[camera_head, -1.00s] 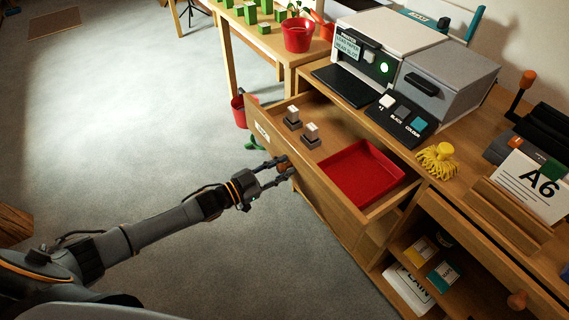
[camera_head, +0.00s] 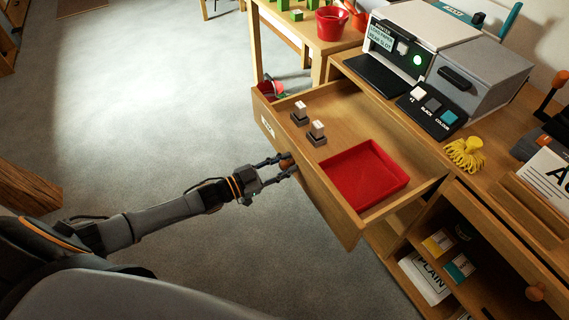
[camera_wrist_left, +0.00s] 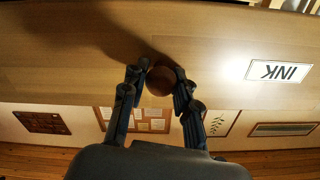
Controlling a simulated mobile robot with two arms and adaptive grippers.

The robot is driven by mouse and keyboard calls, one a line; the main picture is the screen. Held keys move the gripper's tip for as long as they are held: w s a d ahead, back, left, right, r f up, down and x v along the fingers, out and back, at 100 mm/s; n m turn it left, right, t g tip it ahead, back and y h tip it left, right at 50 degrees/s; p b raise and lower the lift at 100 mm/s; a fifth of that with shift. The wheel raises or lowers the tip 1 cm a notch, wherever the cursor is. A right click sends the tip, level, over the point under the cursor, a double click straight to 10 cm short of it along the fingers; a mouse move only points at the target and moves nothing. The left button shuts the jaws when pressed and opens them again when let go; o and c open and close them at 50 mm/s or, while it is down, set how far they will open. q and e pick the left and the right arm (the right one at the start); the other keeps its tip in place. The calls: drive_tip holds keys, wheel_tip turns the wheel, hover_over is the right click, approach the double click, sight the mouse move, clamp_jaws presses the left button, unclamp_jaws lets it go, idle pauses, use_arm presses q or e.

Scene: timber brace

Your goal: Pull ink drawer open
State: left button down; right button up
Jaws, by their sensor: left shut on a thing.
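The ink drawer (camera_head: 318,202) is pulled out from the wooden cabinet in the head view. It holds two small stamp-like blocks (camera_head: 317,134) and a red tray (camera_head: 364,177). Its label reads INK in the left wrist view (camera_wrist_left: 278,72). My left gripper (camera_head: 287,166) is at the drawer front, shut on the round wooden knob (camera_head: 286,158). In the left wrist view the knob (camera_wrist_left: 160,80) sits between the two fingertips. My right gripper is not in view.
A printer (camera_head: 425,45) with a small button panel (camera_head: 432,109) and a yellow tassel-like thing (camera_head: 465,154) stand on the cabinet top. A table with a red pot (camera_head: 332,22) is behind. An open shelf (camera_head: 440,262) lies right of the drawer. Carpet in front is clear.

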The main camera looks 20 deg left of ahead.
use_arm(q)
drive_tip(key=c, duration=1)
unclamp_jaws()
drive_tip(key=v, duration=1.2)
